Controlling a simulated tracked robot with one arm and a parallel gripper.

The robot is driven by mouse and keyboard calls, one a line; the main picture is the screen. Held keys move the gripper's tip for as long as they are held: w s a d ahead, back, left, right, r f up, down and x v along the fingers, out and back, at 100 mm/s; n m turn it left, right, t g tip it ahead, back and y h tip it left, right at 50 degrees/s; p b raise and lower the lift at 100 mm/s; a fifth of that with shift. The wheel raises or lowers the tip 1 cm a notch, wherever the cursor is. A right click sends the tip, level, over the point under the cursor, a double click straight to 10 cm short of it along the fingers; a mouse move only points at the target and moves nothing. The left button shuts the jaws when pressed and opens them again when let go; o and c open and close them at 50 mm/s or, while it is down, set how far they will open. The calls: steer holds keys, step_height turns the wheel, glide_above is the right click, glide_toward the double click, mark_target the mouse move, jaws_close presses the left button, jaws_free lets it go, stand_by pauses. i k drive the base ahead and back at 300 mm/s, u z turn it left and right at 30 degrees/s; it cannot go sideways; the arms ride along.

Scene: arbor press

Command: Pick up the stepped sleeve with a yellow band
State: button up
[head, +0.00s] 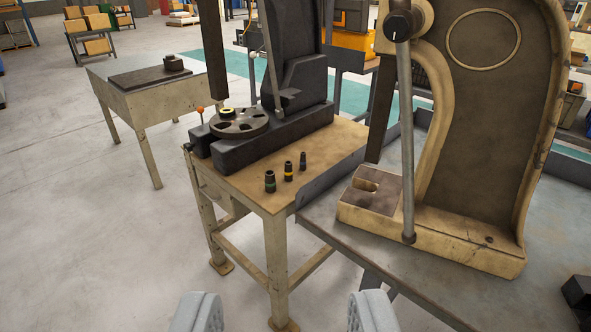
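Three small dark stepped sleeves stand upright in a slanting row on the tan top of the work table (343,148). The middle one is the sleeve with a yellow band (288,172). The nearest sleeve (270,181) has a greenish band. The farthest sleeve (303,161) is dark, and its band colour is too small to tell. My gripper (284,312) shows as two grey fingers at the bottom edge, wide apart with nothing between them. It is well short of the table and the sleeves.
A dark press with a round slotted plate (238,124) stands at the table's back left; a yellow-rimmed part (227,113) sits on the plate. A large cream arbor press (470,235) with a grey lever stands on the grey bench (390,275) at right. The left floor is clear.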

mark_target(288, 170)
steer(key=u, duration=0.3)
steer(key=i, duration=2.35)
steer(key=z, duration=0.6)
